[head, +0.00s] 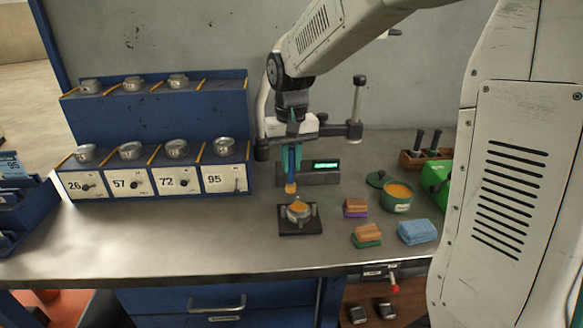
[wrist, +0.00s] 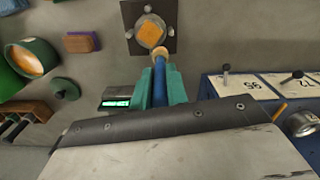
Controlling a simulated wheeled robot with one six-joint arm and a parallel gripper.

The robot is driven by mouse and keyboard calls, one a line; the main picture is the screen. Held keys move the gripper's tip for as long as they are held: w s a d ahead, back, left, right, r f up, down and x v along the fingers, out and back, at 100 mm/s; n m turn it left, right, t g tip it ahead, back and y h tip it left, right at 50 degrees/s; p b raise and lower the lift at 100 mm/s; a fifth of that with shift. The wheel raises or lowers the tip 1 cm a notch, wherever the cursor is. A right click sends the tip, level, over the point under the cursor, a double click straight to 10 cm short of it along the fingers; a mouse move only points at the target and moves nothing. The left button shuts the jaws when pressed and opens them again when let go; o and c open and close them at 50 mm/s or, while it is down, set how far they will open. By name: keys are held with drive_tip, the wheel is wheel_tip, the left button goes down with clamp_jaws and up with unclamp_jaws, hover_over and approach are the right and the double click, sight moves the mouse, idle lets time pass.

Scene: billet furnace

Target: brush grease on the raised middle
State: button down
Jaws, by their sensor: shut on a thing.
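My gripper (head: 291,160) points down with its teal fingers shut on a blue-handled brush (head: 291,181). The brush's pale orange tip hangs a little above the round metal part (head: 299,214). That part sits on a dark square plate (head: 286,230) on the bench, and its raised middle shows orange on top. In the wrist view, the brush tip (wrist: 159,54) appears beside the part's near edge, and the orange middle (wrist: 152,31) lies beyond it. I cannot tell the exact gap. The green grease pot (head: 397,205) is open, with orange grease inside.
The pot's green lid (head: 377,179) lies beside it. Sponges (head: 367,235) and a blue cloth (head: 417,231) lie to the right. A small display box (head: 322,173) stands behind the part. A blue rack (head: 150,115) with numbered bins stands left. The bench front left is clear.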

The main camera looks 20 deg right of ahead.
sight(291, 149)
drive_tip(key=shift+r, duration=2.45)
